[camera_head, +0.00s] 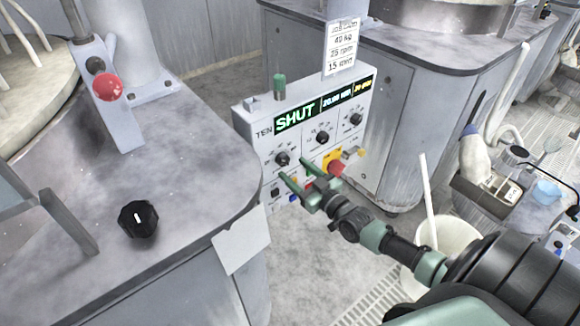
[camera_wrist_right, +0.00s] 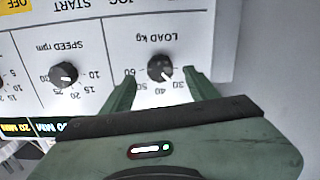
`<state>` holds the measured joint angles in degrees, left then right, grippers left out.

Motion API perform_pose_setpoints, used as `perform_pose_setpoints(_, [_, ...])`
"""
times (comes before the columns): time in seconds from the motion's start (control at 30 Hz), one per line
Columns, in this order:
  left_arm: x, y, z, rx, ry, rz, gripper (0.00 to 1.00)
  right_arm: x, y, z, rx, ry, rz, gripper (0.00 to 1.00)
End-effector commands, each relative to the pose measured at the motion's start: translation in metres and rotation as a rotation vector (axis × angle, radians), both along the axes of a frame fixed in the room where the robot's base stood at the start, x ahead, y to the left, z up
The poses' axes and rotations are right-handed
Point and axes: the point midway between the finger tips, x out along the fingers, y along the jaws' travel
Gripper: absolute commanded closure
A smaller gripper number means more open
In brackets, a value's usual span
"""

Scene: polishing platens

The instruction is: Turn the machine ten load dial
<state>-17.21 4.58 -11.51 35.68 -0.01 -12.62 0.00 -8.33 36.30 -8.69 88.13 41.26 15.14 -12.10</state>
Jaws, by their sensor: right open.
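The machine ten panel (camera_head: 262,120) is a white box with "TEN" and a lit green "SHUT" on it. Its load dial (camera_head: 282,159) is a black knob at the panel's left. In the right wrist view the load dial (camera_wrist_right: 160,68) appears upside down under "LOAD kg", its white mark pointing near 30 to 40. My right gripper (camera_head: 293,168) is open in front of the dial. In the wrist view its fingertips lie either side of the dial; I cannot tell whether they touch it. My left gripper is not in view.
The speed dial (camera_wrist_right: 63,74) is beside the load dial, and a third dial (camera_head: 356,119) is farther right. A red button (camera_head: 336,167) sits below. A card (camera_head: 341,47) stands above the panel. A loose-looking black knob (camera_head: 138,219) is on the near counter. A white bucket (camera_head: 447,236) stands at right.

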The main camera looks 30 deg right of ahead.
Motion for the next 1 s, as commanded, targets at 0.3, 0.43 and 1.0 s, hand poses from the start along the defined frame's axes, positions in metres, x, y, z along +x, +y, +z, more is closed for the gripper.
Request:
perform_pose_setpoints(0.3, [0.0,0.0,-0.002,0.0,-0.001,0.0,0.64,0.029,0.003,-0.001,0.001,0.002,0.0,0.41])
perform_pose_setpoints(0.43, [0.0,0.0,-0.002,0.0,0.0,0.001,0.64,0.03,0.003,-0.001,0.0,0.003,0.0,0.41])
perform_pose_setpoints(1.0, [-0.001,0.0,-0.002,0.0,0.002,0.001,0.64,0.03,0.003,-0.001,0.015,0.003,0.0,1.0])
